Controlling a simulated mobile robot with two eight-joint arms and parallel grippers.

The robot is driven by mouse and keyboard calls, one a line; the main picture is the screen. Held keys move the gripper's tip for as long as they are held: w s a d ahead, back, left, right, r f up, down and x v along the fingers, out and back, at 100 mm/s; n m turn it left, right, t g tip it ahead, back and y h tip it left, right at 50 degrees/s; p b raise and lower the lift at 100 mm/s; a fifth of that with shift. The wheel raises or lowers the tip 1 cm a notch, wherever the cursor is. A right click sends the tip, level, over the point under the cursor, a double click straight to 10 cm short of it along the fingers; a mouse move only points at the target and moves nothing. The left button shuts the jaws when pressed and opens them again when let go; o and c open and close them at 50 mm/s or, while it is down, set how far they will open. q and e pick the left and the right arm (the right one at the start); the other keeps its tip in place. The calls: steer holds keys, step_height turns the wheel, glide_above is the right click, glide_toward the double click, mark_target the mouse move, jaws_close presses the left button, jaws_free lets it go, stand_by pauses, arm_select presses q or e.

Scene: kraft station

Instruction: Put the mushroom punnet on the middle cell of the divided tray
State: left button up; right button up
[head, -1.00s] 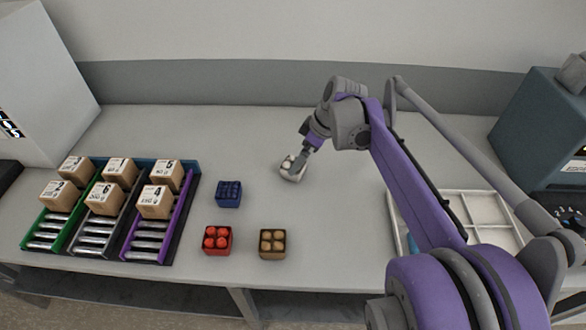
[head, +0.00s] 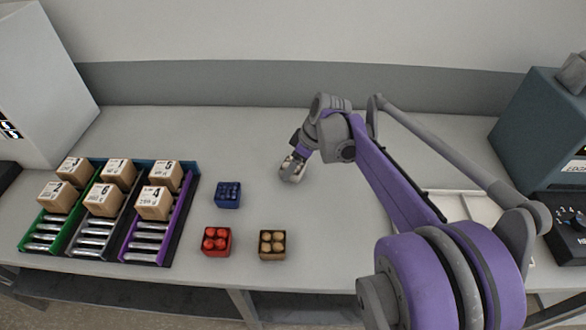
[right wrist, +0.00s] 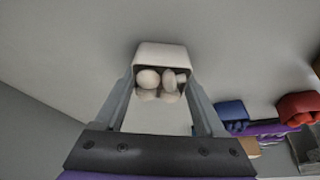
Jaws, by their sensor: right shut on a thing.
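The mushroom punnet (head: 287,178) is a small pale punnet with white mushrooms, around the middle of the table in the head view. In the right wrist view the punnet (right wrist: 161,52) is between the two fingers of my right gripper (right wrist: 162,84), which is shut on it. In the head view the right gripper (head: 293,166) partly covers it. Whether the punnet touches the table I cannot tell. The white divided tray (head: 476,206) is at the right, largely hidden behind my right arm, its middle cell not clearly visible. My left gripper is not in view.
Blue (head: 228,195), red (head: 217,241) and brown (head: 272,245) punnets stand left and front of the gripper. A roller rack (head: 180,215) with several numbered boxes is at the left. A dark teal machine (head: 540,125) stands at the right. The table behind the gripper is clear.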

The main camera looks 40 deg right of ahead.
steer(key=c, duration=0.5)
step_height(320, 180, up, 10)
steer(key=shift+r+p, duration=0.1)
steer(key=shift+p, duration=0.5)
steer(key=shift+s, duration=0.1)
